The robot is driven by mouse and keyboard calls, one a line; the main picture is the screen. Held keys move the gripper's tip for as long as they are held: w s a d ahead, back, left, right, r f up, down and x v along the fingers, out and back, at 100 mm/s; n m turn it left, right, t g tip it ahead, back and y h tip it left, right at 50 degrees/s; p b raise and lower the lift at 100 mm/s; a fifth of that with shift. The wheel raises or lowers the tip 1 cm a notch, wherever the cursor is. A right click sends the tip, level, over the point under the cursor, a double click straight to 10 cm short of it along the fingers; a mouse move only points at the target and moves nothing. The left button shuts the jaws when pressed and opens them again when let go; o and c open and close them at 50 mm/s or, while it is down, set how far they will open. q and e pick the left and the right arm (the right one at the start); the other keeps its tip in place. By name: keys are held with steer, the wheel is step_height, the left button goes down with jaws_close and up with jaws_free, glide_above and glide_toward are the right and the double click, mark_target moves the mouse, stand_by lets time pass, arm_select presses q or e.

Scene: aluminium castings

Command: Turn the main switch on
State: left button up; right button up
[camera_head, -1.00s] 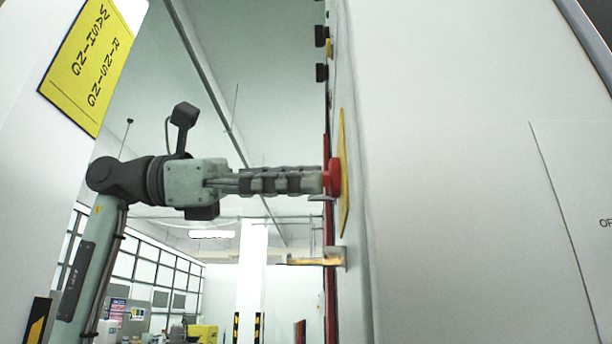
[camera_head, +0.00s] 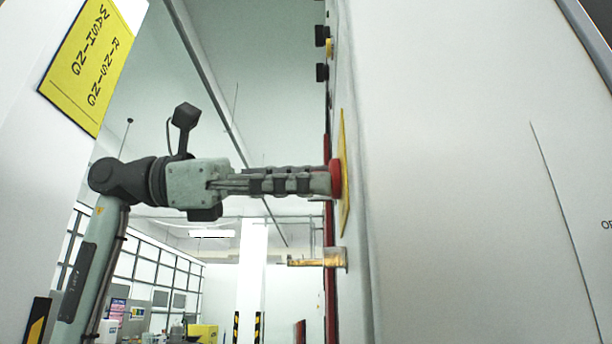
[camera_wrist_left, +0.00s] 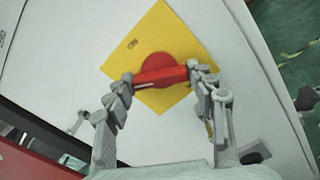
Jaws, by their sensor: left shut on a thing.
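The main switch (camera_head: 335,180) is a red round knob on a yellow square plate (camera_head: 344,200), seen edge-on on the white cabinet's side. In the left wrist view the switch (camera_wrist_left: 162,75) shows a raised red bar across its disc, lying slightly tilted, on the yellow plate (camera_wrist_left: 185,38) with a small dark marking at its upper left. My left gripper (camera_head: 328,184) reaches the switch from the left. In the wrist view its fingers (camera_wrist_left: 161,78) are shut on the two ends of the red bar. My right gripper is in neither view.
The white cabinet (camera_head: 450,180) fills the right. Dark knobs (camera_head: 321,72) stick out above the switch, and a brass-coloured bracket (camera_head: 318,260) sticks out below it. A yellow washing and rinsing sign (camera_head: 88,65) hangs on a white panel at upper left. Open room lies behind my arm.

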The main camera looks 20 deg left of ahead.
arm_select(q)
steer(key=shift+m+p, duration=0.45)
steer(key=shift+m, duration=0.35)
steer(key=m+p, duration=0.1)
steer(key=m, duration=0.2)
steer(key=shift+m, duration=0.3)
steer(key=m, duration=0.2)
steer(key=shift+m+p, duration=0.3)
steer(key=shift+p, duration=0.05)
steer(key=shift+m, duration=1.8)
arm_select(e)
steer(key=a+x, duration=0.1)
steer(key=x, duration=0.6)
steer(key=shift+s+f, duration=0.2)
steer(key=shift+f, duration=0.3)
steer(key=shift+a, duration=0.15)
arm_select(q)
steer(key=o, duration=1.2)
steer(key=shift+c, duration=0.2)
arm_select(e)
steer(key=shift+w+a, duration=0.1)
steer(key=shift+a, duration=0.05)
